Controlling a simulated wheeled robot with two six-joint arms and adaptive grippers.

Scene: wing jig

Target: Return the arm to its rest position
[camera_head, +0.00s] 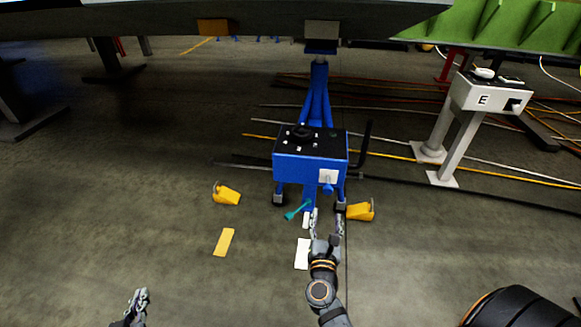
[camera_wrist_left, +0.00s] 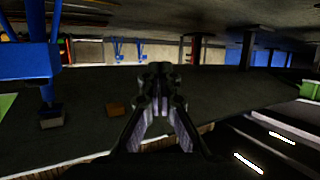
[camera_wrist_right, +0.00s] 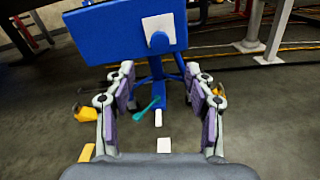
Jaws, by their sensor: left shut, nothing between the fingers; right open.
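My right gripper (camera_head: 327,224) is open in front of the blue jig stand (camera_head: 310,165), low in the head view. In the right wrist view its two fingers (camera_wrist_right: 162,108) are spread with nothing between them. Beyond them is the stand's blue box (camera_wrist_right: 125,30) with a white plate and a blue knob. A teal-handled tool (camera_head: 297,210) shows at the stand's front, left of the right gripper. My left gripper (camera_head: 139,300) is at the bottom left of the head view, away from the stand. In the left wrist view its fingers (camera_wrist_left: 160,72) meet and hold nothing.
Yellow wheel chocks (camera_head: 227,194) (camera_head: 361,211) lie on both sides of the stand. A grey pedestal marked E (camera_head: 490,95) stands at the right. Cables (camera_head: 400,157) cross the floor. The wing (camera_head: 220,14) spans overhead. Floor at the left is clear.

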